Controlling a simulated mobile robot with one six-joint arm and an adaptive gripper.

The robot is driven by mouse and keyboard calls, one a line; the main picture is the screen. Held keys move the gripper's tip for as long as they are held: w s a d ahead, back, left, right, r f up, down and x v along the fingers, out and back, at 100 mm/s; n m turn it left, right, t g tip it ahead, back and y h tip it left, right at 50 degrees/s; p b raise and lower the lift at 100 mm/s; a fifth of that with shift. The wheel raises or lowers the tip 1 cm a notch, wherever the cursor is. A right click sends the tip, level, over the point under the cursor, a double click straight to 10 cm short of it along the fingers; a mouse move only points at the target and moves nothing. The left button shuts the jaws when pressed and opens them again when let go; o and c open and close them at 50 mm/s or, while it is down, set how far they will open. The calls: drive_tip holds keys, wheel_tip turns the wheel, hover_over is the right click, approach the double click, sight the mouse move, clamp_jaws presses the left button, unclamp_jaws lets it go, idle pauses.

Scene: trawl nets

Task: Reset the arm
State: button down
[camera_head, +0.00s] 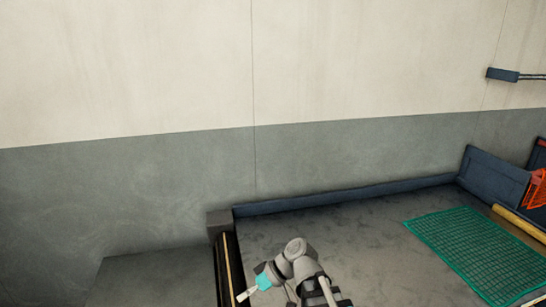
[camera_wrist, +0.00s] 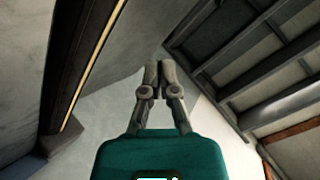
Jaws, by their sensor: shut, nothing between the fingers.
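My gripper (camera_wrist: 158,70) shows in the wrist view, its two fingers together at the tips with nothing between them. In the head view my arm rises at the bottom centre, and the gripper (camera_head: 243,297) points down and left from a teal section. It is near a dark upright post at the left edge of the grey work surface (camera_head: 350,230). The wrist view looks past the fingers towards a pale wall and a dark ribbed structure. The fingers touch no object that I can see.
A green net (camera_head: 478,252) lies on the surface at the right, beside a yellow roll (camera_head: 522,222). An orange net (camera_head: 537,190) is at the far right edge. A dark blue raised edge (camera_head: 345,194) runs along the back. The middle of the surface is clear.

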drive_tip(key=d+m+h+p, duration=0.1)
drive_tip(key=d, duration=0.2)
drive_tip(key=w+d+f+m+t+h, duration=0.1)
drive_tip(key=d+m+h, duration=0.1)
drive_tip(key=d, duration=0.2)
drive_tip(key=d+f+m+h+p, duration=0.1)
drive_tip(key=d+m, duration=0.1)
drive_tip(key=d, duration=0.1)
drive_tip(key=shift+w+d+t+h+p, duration=0.15)
drive_tip(key=shift+w+t+h+p, duration=0.15)
drive_tip(key=shift+t, duration=0.1)
drive_tip(key=d+m+h+p, duration=0.1)
drive_tip(key=d+m+h, duration=0.1)
drive_tip(key=d, duration=0.2)
drive_tip(key=d+m+h+p, duration=0.1)
drive_tip(key=d+m+h, duration=0.1)
drive_tip(key=d, duration=0.3)
drive_tip(key=d+m+t+h, duration=0.1)
drive_tip(key=d+m+h, duration=0.1)
drive_tip(key=d, duration=0.3)
drive_tip(key=shift+w+d+r+p, duration=0.15)
drive_tip(key=shift+d+p, duration=0.05)
drive_tip(key=shift+p, duration=0.2)
